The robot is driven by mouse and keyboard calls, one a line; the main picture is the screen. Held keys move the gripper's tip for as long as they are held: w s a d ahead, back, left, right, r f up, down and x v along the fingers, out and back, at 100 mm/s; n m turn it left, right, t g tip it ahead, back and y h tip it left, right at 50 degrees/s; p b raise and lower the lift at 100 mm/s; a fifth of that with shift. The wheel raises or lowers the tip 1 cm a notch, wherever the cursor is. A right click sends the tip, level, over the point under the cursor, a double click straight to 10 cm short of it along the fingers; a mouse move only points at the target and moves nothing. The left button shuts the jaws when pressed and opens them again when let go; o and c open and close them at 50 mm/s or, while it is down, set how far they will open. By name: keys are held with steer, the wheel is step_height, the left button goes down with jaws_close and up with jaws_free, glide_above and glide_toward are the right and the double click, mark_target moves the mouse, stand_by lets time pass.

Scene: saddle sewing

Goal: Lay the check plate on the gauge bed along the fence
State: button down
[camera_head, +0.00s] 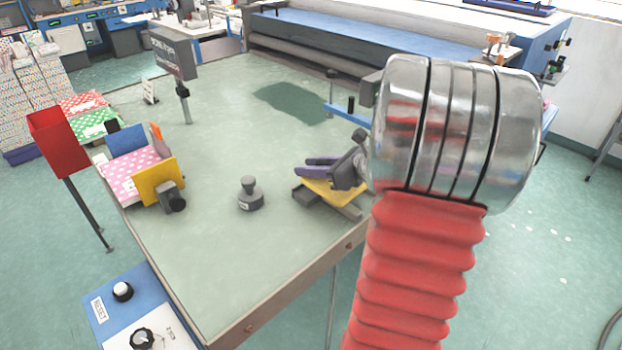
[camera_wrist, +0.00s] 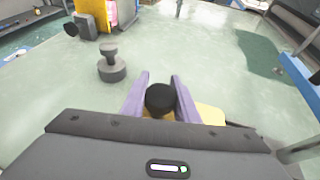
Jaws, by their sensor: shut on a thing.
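My gripper (camera_head: 316,166) is over the near right part of the table, its two purple fingers shut on a round black knob (camera_wrist: 160,98). The knob shows between the fingers in the wrist view. A yellow plate (camera_head: 334,193), likely the check plate, lies directly under the fingers; it also shows in the wrist view (camera_wrist: 211,114). Dark grey blocks (camera_head: 304,197) show at the plate's edges; whether it rests on them I cannot tell. My wrist and arm hide its right side. I cannot clearly identify the gauge bed or its fence.
A grey knobbed weight (camera_head: 250,195) stands left of my gripper. Yellow (camera_head: 160,182) and blue (camera_head: 126,140) panels flank pink dotted cloth at the table's left edge. A sign post (camera_head: 184,104) stands farther back. A blue bar (camera_head: 345,113) lies behind my gripper.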

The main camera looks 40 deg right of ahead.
steer(key=shift+f, duration=1.85)
steer(key=shift+f, duration=0.3)
